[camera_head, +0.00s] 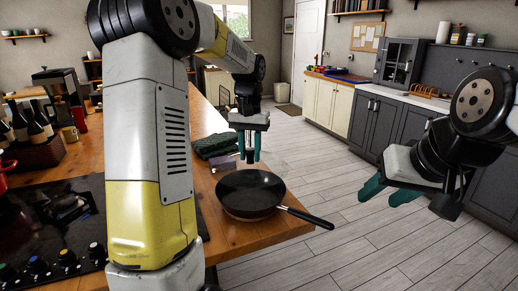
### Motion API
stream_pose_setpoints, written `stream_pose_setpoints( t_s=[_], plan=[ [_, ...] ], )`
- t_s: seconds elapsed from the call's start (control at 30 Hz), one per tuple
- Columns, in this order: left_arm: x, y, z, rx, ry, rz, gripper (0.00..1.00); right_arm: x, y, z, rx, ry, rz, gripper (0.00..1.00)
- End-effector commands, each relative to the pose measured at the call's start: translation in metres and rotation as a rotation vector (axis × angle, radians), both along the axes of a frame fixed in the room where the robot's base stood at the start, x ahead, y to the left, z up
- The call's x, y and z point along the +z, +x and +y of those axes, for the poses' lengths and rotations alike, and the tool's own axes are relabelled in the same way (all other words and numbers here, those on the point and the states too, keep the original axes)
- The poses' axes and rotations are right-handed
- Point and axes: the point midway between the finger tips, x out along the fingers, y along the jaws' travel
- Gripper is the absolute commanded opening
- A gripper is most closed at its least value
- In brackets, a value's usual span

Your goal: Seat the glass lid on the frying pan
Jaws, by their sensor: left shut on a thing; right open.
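The dark frying pan (248,197) sits on the wooden island top near its right corner. Its handle points right and toward me, past the island's edge. My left gripper (249,158) points down with teal fingers just above and behind the pan's far rim. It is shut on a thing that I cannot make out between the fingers. I cannot pick out the glass lid clearly; clear glass at the fingers or over the pan is hard to tell here. My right gripper (386,189) is open and empty, out over the floor to the right of the island.
A green cloth-like thing (213,145) and a small purple thing (222,163) lie behind the pan. A black cooktop (70,215), several bottles (35,118) and a coffee machine (58,87) are at the left. The floor (340,225) right of the island is clear.

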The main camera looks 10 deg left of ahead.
Motion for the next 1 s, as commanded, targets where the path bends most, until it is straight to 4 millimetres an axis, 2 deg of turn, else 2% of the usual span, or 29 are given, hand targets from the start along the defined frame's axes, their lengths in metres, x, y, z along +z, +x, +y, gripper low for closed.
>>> stream_pose_setpoints(
  t_s=[0.33, 0.8, 1.0],
  plan=[
    [-0.003, -0.001, 0.000, -0.001, -0.001, 0.000, 0.00, 0.000, 0.000, 0.000, 0.000, 0.000, 0.000, 0.47],
    [-0.040, 0.000, 0.000, 0.000, 0.000, 0.001, 0.00, 0.000, 0.000, 0.000, 0.000, 0.000, 0.000, 0.47],
    [-0.047, 0.000, 0.000, 0.000, -0.001, 0.000, 0.00, 0.000, 0.000, 0.000, 0.000, 0.000, 0.000, 0.47]
  ],
)
